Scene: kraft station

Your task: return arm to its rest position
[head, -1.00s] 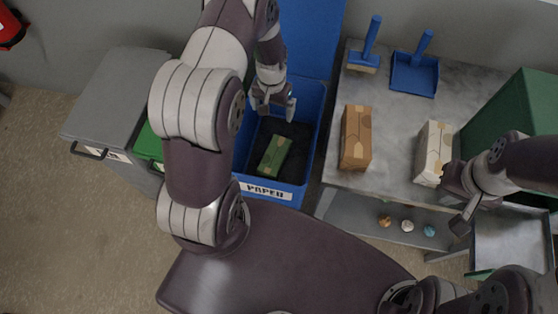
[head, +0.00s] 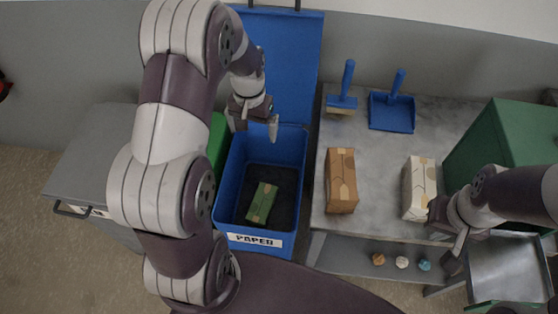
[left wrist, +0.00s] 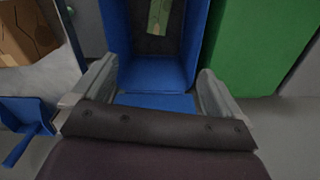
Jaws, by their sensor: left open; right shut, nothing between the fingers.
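My left gripper (head: 254,121) is open and empty above the back edge of the blue paper bin (head: 232,180). In the left wrist view its two fingers (left wrist: 158,90) stand wide apart with nothing between them. A green carton (head: 262,202) lies inside the bin on its dark floor; part of it also shows in the left wrist view (left wrist: 158,16). My right gripper (head: 458,240) is shut and empty, low at the right near the counter's front edge, close to the white patterned carton (head: 420,190).
A brown carton (head: 341,182) stands on the grey counter (head: 383,165). A blue brush (head: 345,90) and blue dustpan (head: 391,112) lie behind it. A grey bin (head: 90,165) and a green bin (head: 218,140) are left of the blue bin. A green box (head: 510,140) stands at right.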

